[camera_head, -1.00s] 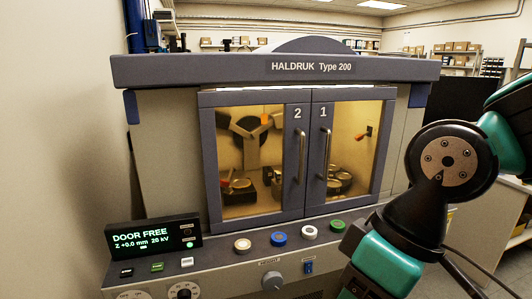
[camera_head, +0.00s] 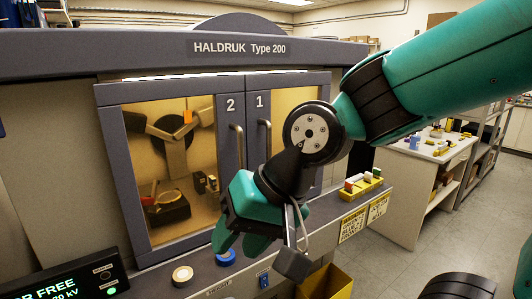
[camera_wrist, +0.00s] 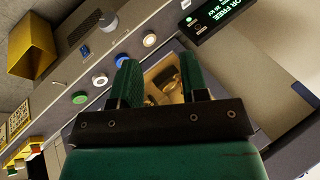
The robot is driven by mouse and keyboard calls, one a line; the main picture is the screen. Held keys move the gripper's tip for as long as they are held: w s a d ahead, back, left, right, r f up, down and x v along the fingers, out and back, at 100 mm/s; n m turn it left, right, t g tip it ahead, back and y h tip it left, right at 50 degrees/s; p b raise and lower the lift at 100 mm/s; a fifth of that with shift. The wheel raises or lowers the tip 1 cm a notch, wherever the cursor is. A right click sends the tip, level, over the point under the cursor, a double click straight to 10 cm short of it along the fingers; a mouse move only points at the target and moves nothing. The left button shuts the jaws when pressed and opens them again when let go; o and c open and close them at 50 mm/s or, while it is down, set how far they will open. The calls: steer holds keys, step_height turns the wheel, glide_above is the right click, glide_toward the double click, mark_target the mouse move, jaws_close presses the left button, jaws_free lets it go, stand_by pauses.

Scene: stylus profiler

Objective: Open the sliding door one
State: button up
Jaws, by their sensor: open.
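Sliding door one (camera_head: 258,112) is the right-hand glazed door in the machine's front, marked "1". Its upright bar handle (camera_head: 265,135) is on its left edge; the lower part is hidden behind my arm. The door stands against door two (camera_head: 229,115), and both look closed. My gripper (camera_head: 242,243) is open and empty, in front of the doors' lower part and pointing down-left. In the wrist view, its two green fingers (camera_wrist: 159,64) are apart, with part of a lit window between them.
Round coloured buttons line the sill, among them a blue one (camera_head: 226,257) and a cream one (camera_head: 182,276). A display (camera_head: 65,280) stands at lower left. A yellow bin (camera_head: 325,283) is below the panel. A yellow rack (camera_head: 361,185) sits right; open floor lies beyond.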

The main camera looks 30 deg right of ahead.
steer(key=w+d+f+m+t+b, duration=0.2)
steer(key=w+d+m+t+b, duration=0.3)
steer(key=m, duration=0.5)
steer(key=m+t+h+b, duration=0.7)
steer(key=m+t+h, duration=0.15)
steer(key=m, duration=1.65)
glide_toward(270, 145)
steer(key=shift+t, duration=0.25)
steer(key=w+p, duration=0.3)
steer(key=p, duration=0.3)
steer(key=w+d+p, duration=0.1)
steer(key=w+p, duration=0.2)
steer(key=p, duration=0.4)
steer(key=w+p, duration=0.3)
steer(key=p, duration=0.3)
steer(key=shift+w+d+r, duration=0.1)
steer(key=shift+w+d, duration=0.1)
steer(key=shift+d, duration=0.15)
steer(key=shift+w+d+p, duration=0.1)
steer(key=shift+w+p, duration=0.35)
steer(key=shift+w, duration=0.1)
steer(key=shift+f, duration=0.25)
